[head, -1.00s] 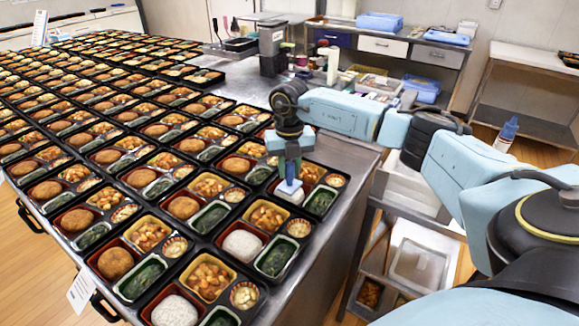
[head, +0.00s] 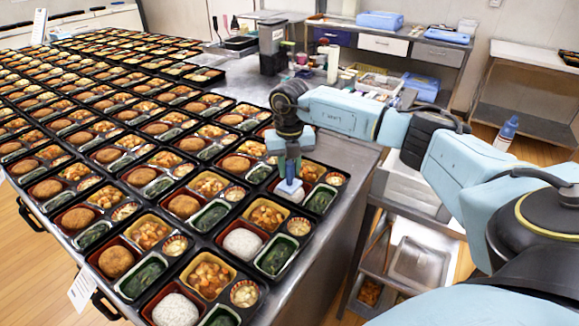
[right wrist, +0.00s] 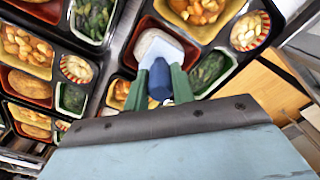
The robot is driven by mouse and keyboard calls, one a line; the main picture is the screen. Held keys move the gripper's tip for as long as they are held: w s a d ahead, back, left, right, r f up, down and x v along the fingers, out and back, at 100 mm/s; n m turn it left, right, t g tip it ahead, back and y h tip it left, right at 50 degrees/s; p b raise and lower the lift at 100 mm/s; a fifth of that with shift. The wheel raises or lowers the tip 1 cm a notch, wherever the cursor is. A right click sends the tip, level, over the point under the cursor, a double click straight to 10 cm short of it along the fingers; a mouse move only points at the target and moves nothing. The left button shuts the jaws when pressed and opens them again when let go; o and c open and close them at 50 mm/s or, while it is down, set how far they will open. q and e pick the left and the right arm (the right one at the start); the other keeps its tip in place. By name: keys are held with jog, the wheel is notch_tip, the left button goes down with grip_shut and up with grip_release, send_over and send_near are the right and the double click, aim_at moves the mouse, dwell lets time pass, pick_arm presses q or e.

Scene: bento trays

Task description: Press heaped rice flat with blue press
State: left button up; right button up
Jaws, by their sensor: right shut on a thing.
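My right gripper (head: 289,168) is shut on the blue press (head: 289,185), with its pale foot pointing down. In the right wrist view the fingers (right wrist: 160,85) grip the blue handle (right wrist: 159,80), and the pale plate covers part of the white rice (right wrist: 150,38) in a red compartment. The press is at the rice; I cannot tell how hard it touches. Another rice portion (head: 242,243) lies in the tray in front, and a heaped one (head: 175,310) in the tray at the bottom edge. My left gripper is not in view.
Rows of black bento trays (head: 147,233) with fried patties, vegetables and greens fill the steel table (head: 325,240) to the left. The table's right edge is bare. A lower shelf cart (head: 415,190) stands right of it.

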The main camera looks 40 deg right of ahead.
jog(key=shift+f, duration=0.55)
dwell(2.1)
jog(key=shift+r+p, duration=0.1)
jog(key=shift+p, duration=0.3)
notch_tip(320, 180, up, 8)
jog(key=p, duration=0.6)
